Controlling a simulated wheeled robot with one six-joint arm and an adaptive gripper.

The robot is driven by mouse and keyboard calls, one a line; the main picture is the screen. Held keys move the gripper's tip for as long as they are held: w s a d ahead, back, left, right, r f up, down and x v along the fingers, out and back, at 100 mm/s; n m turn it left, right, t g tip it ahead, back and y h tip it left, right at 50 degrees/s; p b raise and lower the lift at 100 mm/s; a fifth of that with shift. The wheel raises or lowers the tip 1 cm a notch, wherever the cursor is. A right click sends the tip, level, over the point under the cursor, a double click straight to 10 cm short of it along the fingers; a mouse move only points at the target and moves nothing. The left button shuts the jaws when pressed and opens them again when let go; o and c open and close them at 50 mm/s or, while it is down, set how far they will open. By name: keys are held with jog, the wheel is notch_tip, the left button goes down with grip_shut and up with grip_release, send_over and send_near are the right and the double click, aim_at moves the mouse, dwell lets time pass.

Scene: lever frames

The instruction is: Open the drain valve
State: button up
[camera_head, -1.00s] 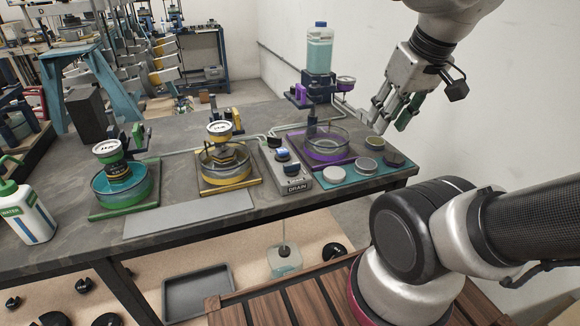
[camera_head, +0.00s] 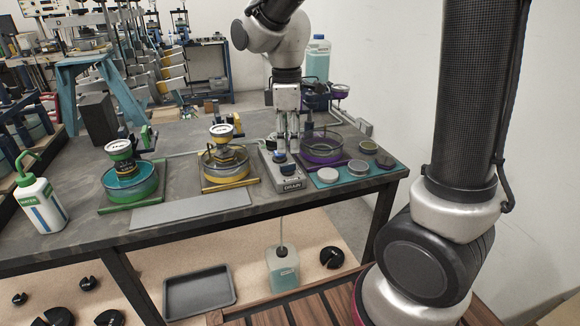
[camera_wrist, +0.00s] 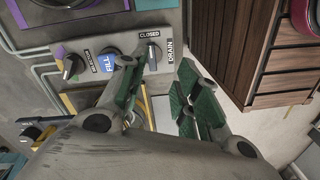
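The grey control panel (camera_head: 268,178) stands on the bench between the yellow and purple cells, with a DRAIN label on its front end. In the wrist view, the dark drain valve knob (camera_wrist: 152,58) sits between the words CLOSED and DRAIN, its white mark toward CLOSED. A blue FILL button (camera_wrist: 108,61) and another dark knob (camera_wrist: 72,66) are beside it on the panel. My gripper (camera_head: 288,153) points down over the panel. In the wrist view its green-padded fingers (camera_wrist: 162,97) are apart with nothing between them. Whether a finger touches the panel is unclear.
The purple cell (camera_head: 324,148) stands close right of my gripper, and the yellow cell (camera_head: 225,166) is to the left. Small round discs sit on a teal mat (camera_head: 333,179) at the right. A container (camera_head: 284,268) stands below the bench edge.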

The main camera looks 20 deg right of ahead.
aim_at(288, 169)
jog(key=shift+w+a+r+n, duration=0.2)
jog(key=shift+w+r+n, duration=0.25)
jog(key=shift+n, duration=0.55)
jog(key=shift+r+n, duration=0.15)
jog(key=shift+n, duration=0.45)
jog(key=shift+f+n, duration=0.2)
jog(key=shift+n, duration=0.5)
notch_tip(288, 169, down, 7)
jog(key=shift+f, duration=0.2)
grip_shut()
